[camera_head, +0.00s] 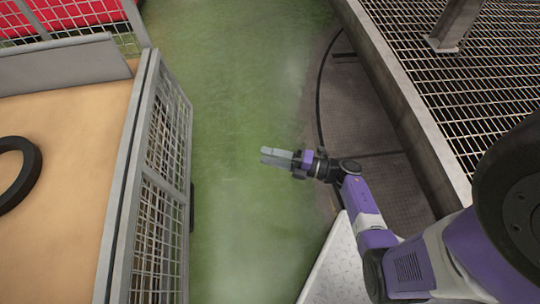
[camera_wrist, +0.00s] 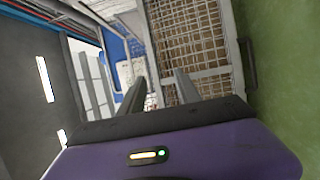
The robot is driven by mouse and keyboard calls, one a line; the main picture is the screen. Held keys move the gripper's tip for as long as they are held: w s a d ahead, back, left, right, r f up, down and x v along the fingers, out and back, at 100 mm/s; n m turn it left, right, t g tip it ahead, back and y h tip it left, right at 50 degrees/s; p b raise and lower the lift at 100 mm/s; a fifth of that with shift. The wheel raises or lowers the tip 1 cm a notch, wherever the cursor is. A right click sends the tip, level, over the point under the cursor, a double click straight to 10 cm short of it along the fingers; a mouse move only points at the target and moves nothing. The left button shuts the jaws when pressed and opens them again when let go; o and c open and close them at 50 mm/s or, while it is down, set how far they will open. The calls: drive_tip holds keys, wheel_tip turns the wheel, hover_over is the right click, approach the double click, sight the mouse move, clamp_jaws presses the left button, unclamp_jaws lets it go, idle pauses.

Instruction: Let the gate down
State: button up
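A grey-framed mesh panel, which looks like the gate (camera_head: 160,180), stands upright along the right edge of a tan-floored bed in the head view. A small dark handle (camera_head: 192,205) sticks out from its outer side. In the wrist view, a mesh panel (camera_wrist: 190,35) lies ahead of the fingers, with a dark handle (camera_wrist: 248,65) at its right. My gripper (camera_head: 268,156) is over the green floor, right of the panel and apart from it. Its two fingers are apart with nothing between them in the wrist view (camera_wrist: 160,88). Any latch is too small to make out.
The tan bed (camera_head: 70,130) carries a black ring (camera_head: 20,170). Metal grating (camera_head: 480,70) with a raised edge and post lies at the right. Green floor (camera_head: 245,70) between them is clear. A pale plate (camera_head: 340,265) lies below my arm.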

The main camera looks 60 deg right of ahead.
drive_tip(key=v, duration=0.8)
drive_tip(key=shift+w, duration=0.1)
idle(0.4)
